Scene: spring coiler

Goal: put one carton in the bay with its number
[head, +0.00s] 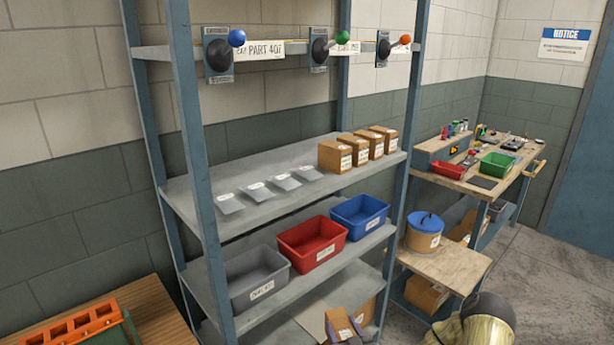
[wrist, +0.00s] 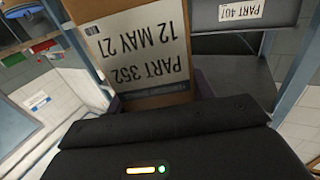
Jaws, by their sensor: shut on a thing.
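My gripper (head: 352,333) is low at the front of the shelf rack in the head view, shut on a brown carton (head: 341,322). In the wrist view this carton (wrist: 140,50) fills the upper middle, its white label upside down and reading PART 352, 12 MAY 27. Part of a purple-grey finger shows beside it; the rest is hidden. Several other cartons (head: 362,147) stand in a row at the right of the middle shelf. Several grey sloped plates with small labels (head: 256,190) lie left of them; their numbers are too small to read.
The lower shelf holds a grey bin (head: 257,279), a red bin (head: 312,244) and a blue bin (head: 360,216). A grey front labelled PART 401 (wrist: 240,12) shows in the wrist view. Rack posts (head: 205,200) stand at the front. A workbench (head: 470,170) is at right.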

